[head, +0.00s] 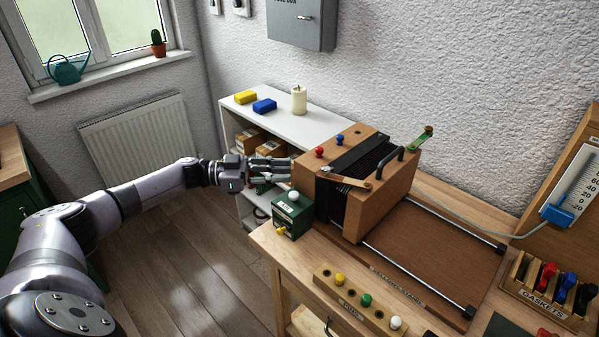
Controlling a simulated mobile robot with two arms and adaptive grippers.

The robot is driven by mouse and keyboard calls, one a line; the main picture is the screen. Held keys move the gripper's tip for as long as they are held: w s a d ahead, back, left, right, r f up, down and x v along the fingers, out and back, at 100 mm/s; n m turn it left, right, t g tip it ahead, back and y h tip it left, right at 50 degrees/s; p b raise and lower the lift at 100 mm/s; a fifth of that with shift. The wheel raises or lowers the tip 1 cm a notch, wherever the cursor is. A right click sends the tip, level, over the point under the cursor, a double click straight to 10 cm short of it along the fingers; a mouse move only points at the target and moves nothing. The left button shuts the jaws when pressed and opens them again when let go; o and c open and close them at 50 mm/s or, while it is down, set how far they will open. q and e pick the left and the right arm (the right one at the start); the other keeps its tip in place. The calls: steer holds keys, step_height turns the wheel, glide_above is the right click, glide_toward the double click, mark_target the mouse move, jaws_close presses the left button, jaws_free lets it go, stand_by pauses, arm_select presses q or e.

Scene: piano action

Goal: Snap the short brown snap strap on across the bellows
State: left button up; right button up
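The squeezebox-like unit stands on the bench with black pleated bellows (361,162) between a left wooden end block (306,183) and a larger right wooden block (385,194). The short brown snap strap (345,180) lies along the front top edge, reaching from the right block over the bellows toward the left block. I cannot tell whether its left end is fastened. A green strap or tab (421,139) sticks up at the back right. My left gripper (290,169) is at the left block's outer side, fingers pointing right, apparently open and empty. My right gripper is out of view.
A green box (291,222) with a white knob stands at the bench's left corner, just below my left gripper. A peg rack (345,297) lies in front, and a gasket holder (545,297) stands right. Rails (430,275) cross the mostly clear board.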

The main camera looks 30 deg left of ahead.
arm_select(q)
steer(key=s+d+m, duration=0.1)
steer(key=s+d+m+t, duration=0.1)
steer(key=s+d+m+y+p, duration=0.1)
steer(key=shift+s+d+f+m, duration=0.15)
steer(key=shift+d+f+m, duration=0.15)
steer(key=shift+d+f, duration=0.1)
steer(key=c, duration=0.4)
steer(key=s+r+m+t+y, duration=0.1)
steer(key=m, duration=0.1)
steer(key=s+d+r+m+y+p, duration=0.1)
steer(key=s+m, duration=0.1)
steer(key=s+d+r+m+t, duration=0.1)
steer(key=s, duration=0.1)
steer(key=shift+d+m+t+y+p, duration=0.15)
steer(key=shift+m+t+y+p, duration=0.15)
steer(key=shift+m+y, duration=0.1)
jaws_close()
steer(key=m+p, duration=0.1)
steer(key=p, duration=0.3)
glide_toward(344, 178)
steer(key=shift+w+d+r, duration=0.9)
steer(key=shift+d, duration=0.75)
